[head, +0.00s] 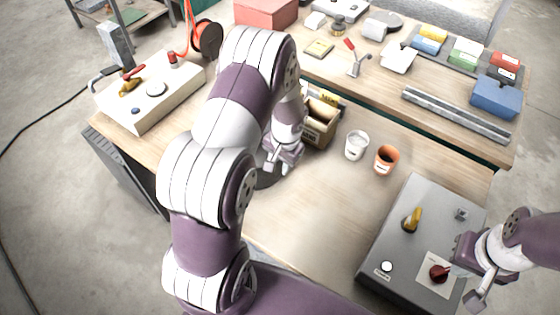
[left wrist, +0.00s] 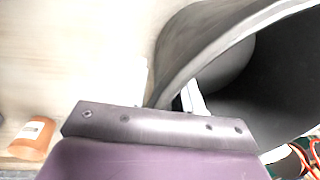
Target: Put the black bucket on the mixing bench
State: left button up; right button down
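The black bucket (head: 266,180) is mostly hidden behind my left arm in the head view; only a dark part shows, over or on the near wooden bench (head: 310,205). In the left wrist view the bucket (left wrist: 245,70) fills the right side, with its curved rim and dark interior open to the camera. My left gripper (head: 282,158) is at its rim, with the wall between the closely set fingers (left wrist: 168,98). Whether the bucket's base touches the bench is hidden. My right gripper (head: 472,275) is open and empty beside the grey control box.
A white cup (head: 356,145) and an orange cup (head: 386,159) stand right of the bucket, and a cardboard box (head: 320,124) behind it. The grey control box (head: 395,235) takes the right front; a cream control box (head: 152,95) takes the left. Bare bench lies between.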

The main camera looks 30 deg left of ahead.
pick_arm(q)
jog(key=shift+r, duration=0.55)
notch_tip(320, 180, up, 11)
jog(key=d+b, duration=0.2)
jog(key=s+d+t+h, duration=0.1)
jog(key=s+d, duration=0.6)
jog(key=s, duration=0.5)
jog(key=shift+s+n, duration=0.15)
jog(key=shift+n, duration=0.25)
jog(key=shift+s+r, duration=0.1)
jog(key=shift+r, duration=0.05)
jog(key=shift+s, duration=0.1)
